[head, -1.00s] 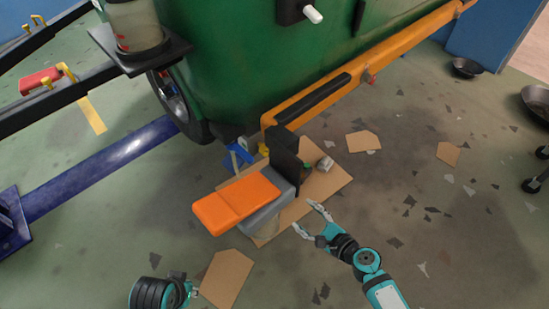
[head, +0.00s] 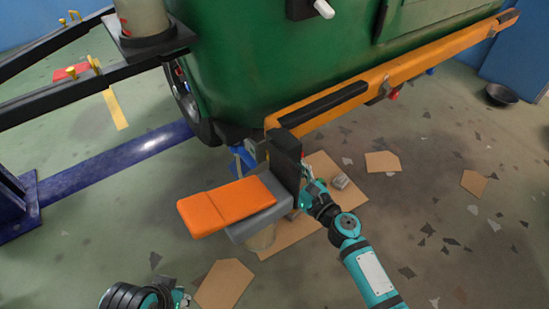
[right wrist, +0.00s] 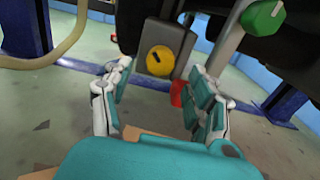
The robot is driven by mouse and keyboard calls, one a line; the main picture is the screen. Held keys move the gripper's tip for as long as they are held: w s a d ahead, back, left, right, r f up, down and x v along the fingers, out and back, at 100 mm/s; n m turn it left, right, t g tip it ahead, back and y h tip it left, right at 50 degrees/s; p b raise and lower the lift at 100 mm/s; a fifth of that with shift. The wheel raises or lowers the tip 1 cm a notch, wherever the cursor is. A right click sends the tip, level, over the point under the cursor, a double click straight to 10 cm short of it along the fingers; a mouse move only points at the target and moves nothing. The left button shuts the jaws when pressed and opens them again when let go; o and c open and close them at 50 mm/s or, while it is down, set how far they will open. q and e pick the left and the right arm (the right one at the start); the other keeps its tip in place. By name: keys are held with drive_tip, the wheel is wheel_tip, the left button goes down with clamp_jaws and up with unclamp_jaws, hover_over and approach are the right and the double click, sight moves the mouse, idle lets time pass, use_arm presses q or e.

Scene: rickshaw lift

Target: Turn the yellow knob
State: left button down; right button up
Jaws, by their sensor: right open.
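The yellow knob (right wrist: 160,60) is a round disc on a grey box in the right wrist view. It sits ahead of my right gripper (right wrist: 158,92), between the line of its two fingers and beyond their tips. The fingers are spread and nothing is between them. In the head view my right gripper (head: 309,192) is beside the black seat back, which partly hides it; the knob is hidden there. My left gripper (head: 180,298) is at the bottom edge of the head view, and its finger state is unclear.
A seat with an orange cushion (head: 228,204) and black back (head: 285,158) stands left of my right gripper. A green vehicle body (head: 270,60) with an orange beam (head: 420,66) is above. A green knob (right wrist: 263,20) and a red part (right wrist: 177,93) are near the yellow knob.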

sight(276, 160)
drive_tip(key=b+x, duration=0.1)
drive_tip(key=x, duration=0.4)
drive_tip(key=shift+w+a, duration=0.25)
drive_tip(key=shift+w, duration=0.1)
